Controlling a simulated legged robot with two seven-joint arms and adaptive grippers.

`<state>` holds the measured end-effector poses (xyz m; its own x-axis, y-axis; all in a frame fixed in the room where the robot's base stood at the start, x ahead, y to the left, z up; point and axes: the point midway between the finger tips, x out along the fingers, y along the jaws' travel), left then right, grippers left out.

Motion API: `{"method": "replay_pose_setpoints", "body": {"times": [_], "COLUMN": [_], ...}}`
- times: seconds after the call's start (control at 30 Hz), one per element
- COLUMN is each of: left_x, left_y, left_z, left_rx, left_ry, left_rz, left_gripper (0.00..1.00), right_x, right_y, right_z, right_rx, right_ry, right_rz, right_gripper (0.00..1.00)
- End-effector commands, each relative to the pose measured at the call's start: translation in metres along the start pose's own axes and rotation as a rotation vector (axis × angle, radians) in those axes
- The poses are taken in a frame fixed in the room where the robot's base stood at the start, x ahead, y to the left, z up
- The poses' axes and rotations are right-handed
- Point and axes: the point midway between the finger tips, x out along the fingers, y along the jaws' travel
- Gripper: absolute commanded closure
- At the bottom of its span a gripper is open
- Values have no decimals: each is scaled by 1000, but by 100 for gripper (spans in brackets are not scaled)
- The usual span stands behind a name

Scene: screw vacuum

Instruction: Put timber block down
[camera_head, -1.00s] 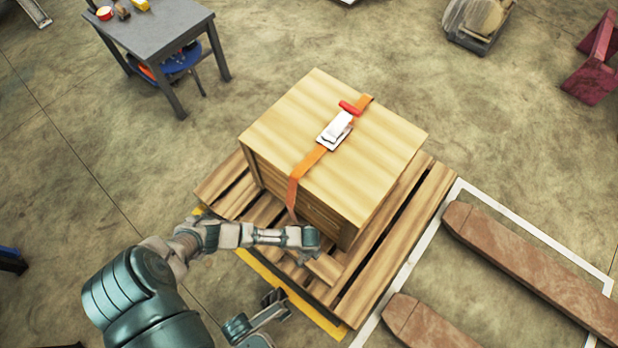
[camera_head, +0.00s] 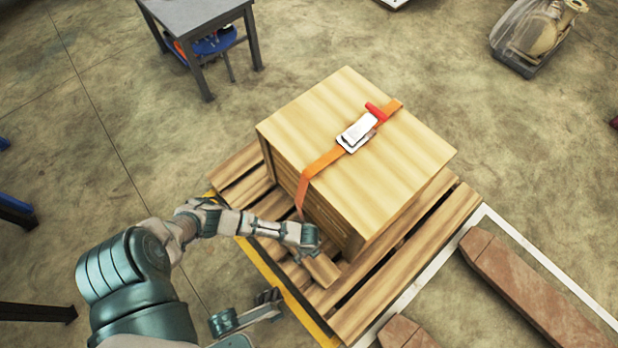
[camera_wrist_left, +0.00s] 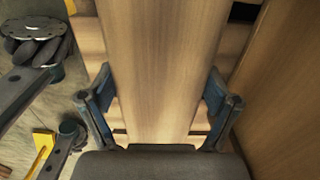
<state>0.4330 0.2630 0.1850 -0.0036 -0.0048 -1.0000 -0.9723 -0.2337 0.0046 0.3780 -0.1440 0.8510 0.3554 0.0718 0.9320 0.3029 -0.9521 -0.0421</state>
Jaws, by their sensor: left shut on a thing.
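The timber block (camera_head: 322,271) is a pale wooden piece low beside the crate's near side, over the pallet (camera_head: 432,232). My left gripper (camera_head: 308,247) is right at its upper end. In the left wrist view, the block (camera_wrist_left: 165,70) runs lengthwise between the two fingers of my left gripper (camera_wrist_left: 160,112), which are shut on its sides. Pallet slats show under and beside it. I cannot tell whether its underside touches the slats. My right gripper is not clearly seen in either view.
A wooden crate (camera_head: 330,110) with an orange strap (camera_head: 320,172) and buckle stands on the pallet, close to the block. A grey table (camera_head: 200,15) stands at the upper left. Brown fork-like beams (camera_head: 540,290) and a white floor line (camera_head: 515,240) lie at the right.

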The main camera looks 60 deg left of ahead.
Motion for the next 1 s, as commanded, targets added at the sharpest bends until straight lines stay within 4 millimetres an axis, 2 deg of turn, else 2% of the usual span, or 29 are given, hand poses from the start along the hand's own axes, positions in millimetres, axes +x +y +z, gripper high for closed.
{"method": "replay_pose_setpoints", "body": {"times": [0.07,0.1,0.13,0.47,0.57,0.67,0.8,1.0], "left_x": [1,2,2,2,-6,-24,-60,-101], "left_y": [-1,0,0,0,-2,-4,-6,-4], "left_z": [-1,0,0,0,0,0,-1,-1], "left_rx": [0,0,0,0,0,0,1,0], "left_ry": [2,0,1,1,2,3,5,3], "left_rz": [-2,0,0,1,-3,-9,-14,-9], "left_gripper": [82,7,0,0,0,0,0,0], "right_x": [-1,0,1,1,6,1,-2,-4], "right_y": [0,0,0,0,0,0,-1,-3], "right_z": [4,5,5,4,0,-3,-14,-30], "right_rx": [0,0,0,-1,-1,1,4,7], "right_ry": [-3,-2,-1,0,11,-28,-71,-98], "right_rz": [-1,-2,-2,-2,-4,8,23,37], "right_gripper": [60,60,60,60,60,60,60,60]}}
